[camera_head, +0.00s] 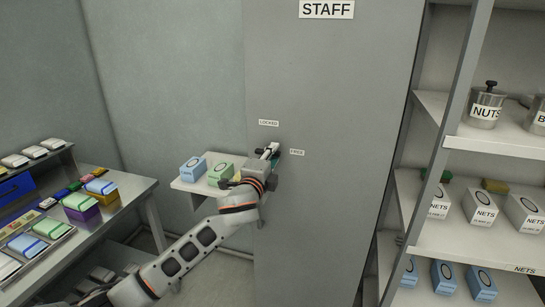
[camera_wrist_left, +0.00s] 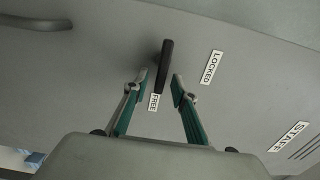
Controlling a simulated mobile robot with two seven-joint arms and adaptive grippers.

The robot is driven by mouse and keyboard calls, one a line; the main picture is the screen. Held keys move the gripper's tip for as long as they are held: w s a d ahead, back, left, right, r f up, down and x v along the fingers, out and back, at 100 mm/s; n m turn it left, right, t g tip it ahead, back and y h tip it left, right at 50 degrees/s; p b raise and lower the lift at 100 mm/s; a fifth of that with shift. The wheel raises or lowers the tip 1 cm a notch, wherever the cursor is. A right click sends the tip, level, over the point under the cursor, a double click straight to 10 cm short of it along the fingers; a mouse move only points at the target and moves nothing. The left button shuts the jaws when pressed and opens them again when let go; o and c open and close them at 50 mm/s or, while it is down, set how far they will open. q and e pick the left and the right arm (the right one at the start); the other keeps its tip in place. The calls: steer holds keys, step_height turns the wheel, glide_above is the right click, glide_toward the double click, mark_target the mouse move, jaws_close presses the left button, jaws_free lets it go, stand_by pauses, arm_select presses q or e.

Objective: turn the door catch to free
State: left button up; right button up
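The door catch (camera_wrist_left: 165,66) is a dark, short bar on the grey STAFF door (camera_head: 335,110). In the left wrist view it lies between the tips of my left gripper (camera_wrist_left: 161,88), with a gap visible on each side. My left gripper is open. In the head view my left gripper (camera_head: 274,152) is at the door and hides most of the catch. The LOCKED label (camera_head: 268,123) is above the gripper and the FREE label (camera_head: 297,152) is to its right. In the wrist view the bar's lower end is near the FREE label (camera_wrist_left: 153,102). My right gripper is not in view.
A small wall shelf (camera_head: 188,186) with boxes stands left of the door, close behind my left arm. A table (camera_head: 120,185) with coloured packs is at the left. Shelving (camera_head: 505,145) with pots and boxes is at the right. A grey bar (camera_wrist_left: 35,22) shows at the wrist view's upper left.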

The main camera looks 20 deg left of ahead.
arm_select(q)
steer(key=shift+s, duration=0.15)
steer(key=s, duration=1.1)
steer(key=shift+s+a, duration=0.25)
steer(key=shift+s, duration=0.1)
steer(key=s+f+n+g+h, duration=0.15)
steer(key=s+f+n, duration=0.35)
steer(key=f, duration=0.9)
steer(key=s+f+n+g, duration=0.25)
steer(key=s+f, duration=0.45)
steer(key=f, duration=0.6)
steer(key=s+a+f+n+g, duration=0.1)
steer(key=s+f+n+g, duration=0.2)
steer(key=s+f+n, duration=0.4)
steer(key=s+f, duration=0.9)
steer(key=s, duration=0.3)
steer(key=shift+a+f+g, duration=0.25)
steer(key=shift+a+g, duration=0.05)
steer(key=shift+a, duration=0.1)
